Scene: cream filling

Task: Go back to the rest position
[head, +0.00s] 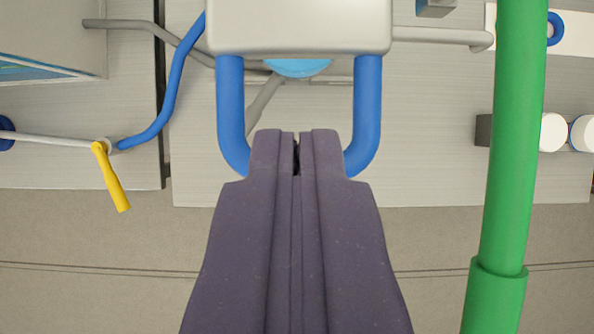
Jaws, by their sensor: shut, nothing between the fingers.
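My gripper (297,140) is in the middle of the head view, dark purple, with its two fingers together and nothing between them. Its tips point up the picture, between the two blue legs of a handle (368,115) under a white block (300,28). In the picture the fingers overlap the lower ends of the blue legs. I cannot tell whether they touch. A light blue round part (297,67) shows just below the white block.
A thick green pipe (512,140) runs upright close on the right. A yellow lever (112,178) and a blue hose (172,95) are on the left. White cylinders (553,132) stand at far right. Grey panels (430,140) lie behind; open floor (90,230) shows below.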

